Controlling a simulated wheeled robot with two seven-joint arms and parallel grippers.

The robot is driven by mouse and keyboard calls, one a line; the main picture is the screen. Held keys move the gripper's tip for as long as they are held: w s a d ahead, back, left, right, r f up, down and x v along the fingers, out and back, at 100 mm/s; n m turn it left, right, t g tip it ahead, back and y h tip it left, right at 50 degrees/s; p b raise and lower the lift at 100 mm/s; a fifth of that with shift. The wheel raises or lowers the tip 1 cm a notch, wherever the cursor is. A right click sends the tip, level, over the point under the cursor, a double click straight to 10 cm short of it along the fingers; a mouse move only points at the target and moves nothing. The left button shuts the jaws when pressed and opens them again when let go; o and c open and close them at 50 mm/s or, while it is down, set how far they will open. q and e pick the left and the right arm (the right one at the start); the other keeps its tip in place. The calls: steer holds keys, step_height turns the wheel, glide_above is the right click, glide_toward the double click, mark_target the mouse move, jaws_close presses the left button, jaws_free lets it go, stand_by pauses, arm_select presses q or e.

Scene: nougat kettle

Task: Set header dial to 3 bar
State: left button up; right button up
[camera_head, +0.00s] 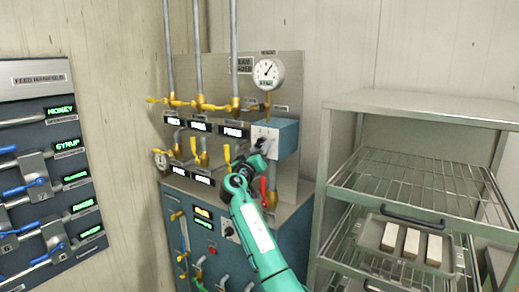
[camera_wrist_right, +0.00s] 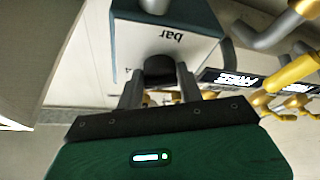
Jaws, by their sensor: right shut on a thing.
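The header dial is a dark round knob on a box (camera_head: 282,136) with a blue-grey side and a pale front face, fixed on the steam panel. In the right wrist view the dial (camera_wrist_right: 159,70) sits on the pale face below the upside-down word "bar". My right gripper (camera_head: 262,146) is at the box's front face. In the right wrist view its two fingers (camera_wrist_right: 160,85) are on either side of the dial, shut on it. Most of the scale is hidden, so the dial's setting cannot be read. A round white gauge (camera_head: 268,72) with a dark needle is above the box. My left gripper is not in view.
Yellow-handled valves (camera_head: 201,103) and pipes crowd the panel left of the box. A red handle (camera_head: 263,188) hangs below my gripper. A wire rack (camera_head: 420,185) with a tray of pale bars is at right, and a feed manifold panel (camera_head: 40,80) at left.

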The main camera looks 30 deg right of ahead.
steer(key=shift+n, duration=0.3)
steer(key=n+p, duration=0.1)
steer(key=n+t+y+p, duration=0.1)
steer(key=n, duration=0.1)
steer(key=shift+s+r+n+y, duration=0.15)
steer(key=shift+r+n+y, duration=0.15)
steer(key=n+y+p, duration=0.1)
steer(key=n+p, duration=0.1)
steer(key=n+t+y+p, duration=0.1)
steer(key=n+p, duration=0.1)
steer(key=p, duration=0.1)
steer(key=shift+s+d+r+n, duration=0.1)
steer(key=shift+r+n, duration=0.1)
steer(key=shift+n, duration=0.2)
steer(key=shift+f+n+y+p, duration=0.2)
steer(key=shift+n+y+p, duration=0.1)
steer(key=shift+n+p, duration=0.7)
steer(key=o, duration=1)
